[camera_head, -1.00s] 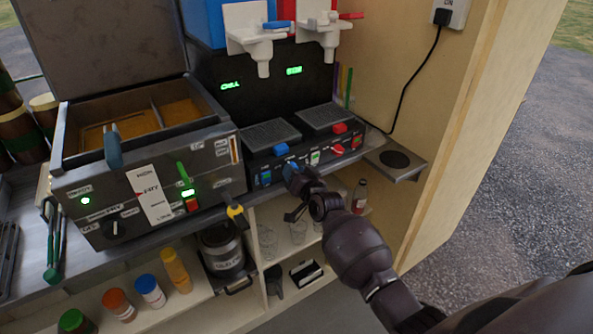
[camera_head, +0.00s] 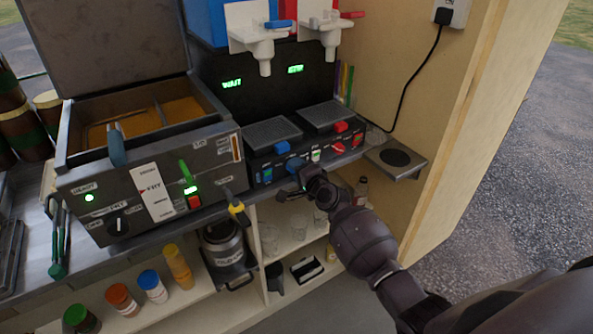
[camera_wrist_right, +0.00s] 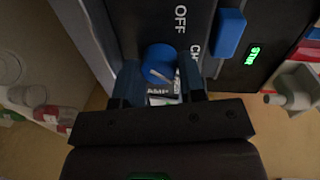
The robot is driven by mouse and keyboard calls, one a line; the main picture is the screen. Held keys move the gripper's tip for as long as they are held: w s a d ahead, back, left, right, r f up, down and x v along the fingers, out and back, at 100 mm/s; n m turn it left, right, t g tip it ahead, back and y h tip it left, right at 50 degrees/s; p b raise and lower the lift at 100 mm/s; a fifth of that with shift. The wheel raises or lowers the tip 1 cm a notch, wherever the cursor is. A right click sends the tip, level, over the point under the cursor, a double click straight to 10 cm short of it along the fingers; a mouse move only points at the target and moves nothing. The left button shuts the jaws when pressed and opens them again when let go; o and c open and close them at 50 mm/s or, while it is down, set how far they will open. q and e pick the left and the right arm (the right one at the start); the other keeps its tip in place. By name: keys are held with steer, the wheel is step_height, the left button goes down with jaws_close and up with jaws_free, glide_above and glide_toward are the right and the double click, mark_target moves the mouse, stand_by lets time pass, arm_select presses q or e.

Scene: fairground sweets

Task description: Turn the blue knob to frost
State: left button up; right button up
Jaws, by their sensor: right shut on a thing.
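The slush machine (camera_head: 256,172) has a dark front panel with a blue knob (camera_head: 295,165) on its left half. In the right wrist view the round blue knob (camera_wrist_right: 158,64), with a pale pointer line, sits between the fingertips. My right gripper (camera_head: 306,180) is at the panel and shut on the blue knob; it also shows in the right wrist view (camera_wrist_right: 160,80). Printed "OFF" and a partly hidden "CH..." label stand beside the knob. The finger hides other labels, so the frost mark cannot be read. My left gripper is not in view.
A blue switch (camera_wrist_right: 230,32) stands close to the knob. A red knob (camera_head: 338,147) is on the panel's right half. A fryer (camera_head: 80,185) stands to the left, with a yellow-ended handle (camera_head: 237,208) sticking out. Glasses and a bottle (camera_head: 361,190) stand on the shelf below.

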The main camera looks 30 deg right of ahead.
steer(key=shift+m+y, duration=0.4)
steer(key=shift+m, duration=1.6)
steer(key=o, duration=0.9)
steer(key=shift+o, duration=0.2)
steer(key=s+d+r+p, duration=0.1)
steer(key=s, duration=0.9)
steer(key=shift+s+d, duration=0.3)
steer(key=shift+d, duration=0.05)
